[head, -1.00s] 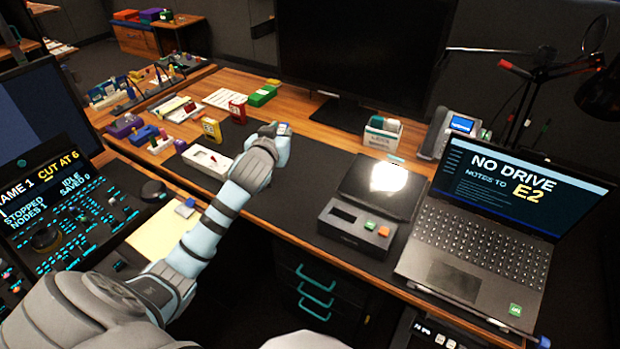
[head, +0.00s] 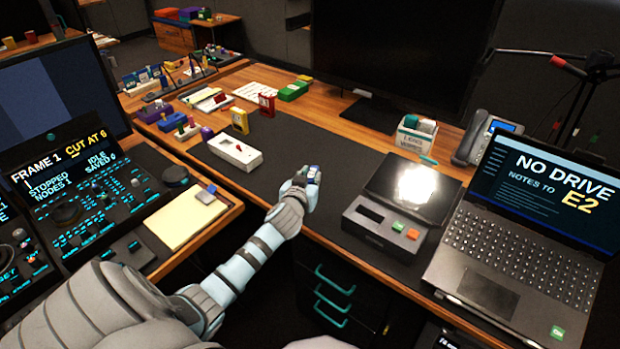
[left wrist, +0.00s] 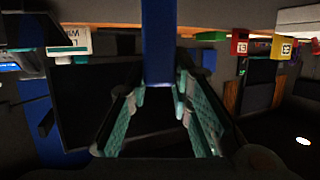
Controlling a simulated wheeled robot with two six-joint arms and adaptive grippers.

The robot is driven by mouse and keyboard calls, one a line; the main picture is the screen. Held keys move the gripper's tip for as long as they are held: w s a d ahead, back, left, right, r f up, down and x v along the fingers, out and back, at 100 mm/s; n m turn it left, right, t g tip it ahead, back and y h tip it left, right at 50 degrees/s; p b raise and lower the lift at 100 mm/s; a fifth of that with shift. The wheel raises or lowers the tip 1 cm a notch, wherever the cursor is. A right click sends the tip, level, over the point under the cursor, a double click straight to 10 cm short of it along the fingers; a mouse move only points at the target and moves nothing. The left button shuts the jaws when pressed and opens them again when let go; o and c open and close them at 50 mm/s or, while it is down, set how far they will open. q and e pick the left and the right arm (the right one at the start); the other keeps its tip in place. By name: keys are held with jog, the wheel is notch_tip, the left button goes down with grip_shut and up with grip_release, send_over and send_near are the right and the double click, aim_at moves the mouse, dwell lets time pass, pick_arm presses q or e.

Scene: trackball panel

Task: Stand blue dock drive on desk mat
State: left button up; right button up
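My left gripper (head: 312,178) is over the front part of the dark desk mat (head: 325,145) in the head view. A small blue piece, the blue dock drive (head: 313,170), shows at its fingertips. In the left wrist view the blue drive (left wrist: 158,45) is a tall blue block between the two fingers (left wrist: 161,103), which close against its sides. The gripper is shut on it. Whether the drive's lower end touches the mat cannot be told. My right gripper is in neither view.
A white box (head: 235,152) with a red part sits at the mat's left end. Yellow (head: 240,121), red (head: 267,105) and green (head: 293,91) blocks are behind it. A black device with a lit plate (head: 385,225) and a laptop (head: 490,275) stand right. The mat's middle is clear.

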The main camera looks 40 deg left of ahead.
pick_arm(q)
jog(key=o, duration=0.4)
